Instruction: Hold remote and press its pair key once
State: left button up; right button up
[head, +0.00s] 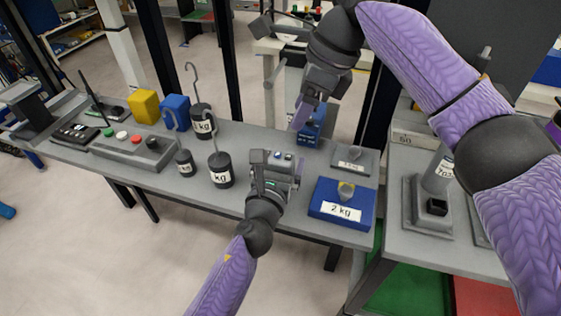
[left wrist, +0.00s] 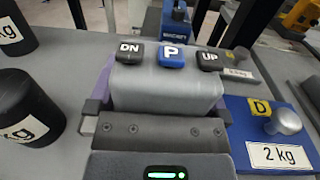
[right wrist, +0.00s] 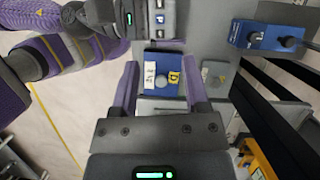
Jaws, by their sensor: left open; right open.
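The remote (left wrist: 165,85) is a grey block with dark DN and UP keys and a blue P key (left wrist: 171,56) between them. It sits between the fingers of my left gripper (left wrist: 160,100), keys facing up, and the jaws are open. In the head view my left gripper (head: 277,176) is over the bench's front part. The remote's keys also show at the top of the right wrist view (right wrist: 160,18). My right gripper (right wrist: 160,75) is open and empty, apart from the remote. In the head view it (head: 304,114) hangs above the bench, farther back.
A blue 2 kg block (head: 330,190) lies right of my left gripper. A blue device (head: 314,138) and a grey plate weight (head: 350,166) stand behind. Black kg weights (head: 221,178), a button box (head: 115,150) and yellow (head: 144,106) and blue weights (head: 176,110) are to the left.

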pick_arm(q)
jog(key=c, duration=1.1)
pick_arm(e)
grip_shut()
dwell(0.8)
